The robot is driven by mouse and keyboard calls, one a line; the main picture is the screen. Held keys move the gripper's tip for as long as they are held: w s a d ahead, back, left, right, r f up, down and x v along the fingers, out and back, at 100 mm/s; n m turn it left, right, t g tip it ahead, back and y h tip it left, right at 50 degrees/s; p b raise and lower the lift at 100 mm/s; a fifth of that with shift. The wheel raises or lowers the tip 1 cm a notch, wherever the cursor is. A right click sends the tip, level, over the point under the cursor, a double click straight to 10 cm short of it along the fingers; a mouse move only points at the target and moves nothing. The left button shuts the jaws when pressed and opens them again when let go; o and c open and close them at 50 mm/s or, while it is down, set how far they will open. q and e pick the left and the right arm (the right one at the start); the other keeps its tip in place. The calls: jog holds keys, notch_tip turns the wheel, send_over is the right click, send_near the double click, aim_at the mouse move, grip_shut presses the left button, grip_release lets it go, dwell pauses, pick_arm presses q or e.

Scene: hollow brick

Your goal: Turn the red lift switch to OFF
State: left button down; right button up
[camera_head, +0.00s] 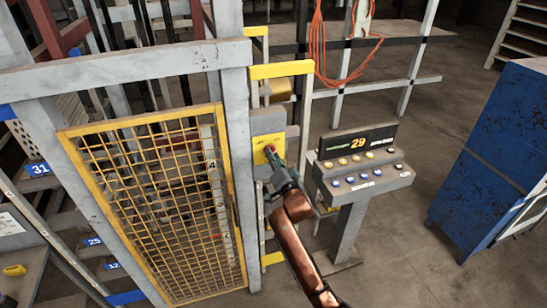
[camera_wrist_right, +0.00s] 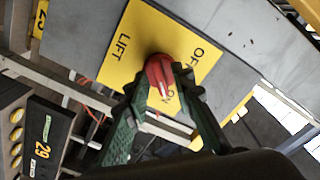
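The red lift switch (camera_wrist_right: 163,72) is a round knob on a yellow plate (camera_wrist_right: 128,45) marked LIFT, OFF and ON. In the right wrist view its white pointer mark points down toward the ON label. My right gripper (camera_wrist_right: 161,80) has its two green fingers on either side of the knob, their tips appearing to touch its edges, and partly hides the ON label. In the head view the switch (camera_head: 269,148) is small at the tip of my right gripper (camera_head: 273,160). My left gripper is not in view.
A control console (camera_head: 360,168) showing 29 stands just right of my right arm. A yellow mesh gate (camera_head: 165,205) in a grey frame is to the left. A blue cabinet (camera_head: 495,150) stands at the far right. Orange cable (camera_head: 320,55) hangs behind.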

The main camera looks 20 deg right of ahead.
grip_shut()
dwell(0.4)
jog(key=n+p, duration=0.6)
jog(key=n, duration=1.1)
jog(key=shift+n, duration=0.4)
dwell(0.4)
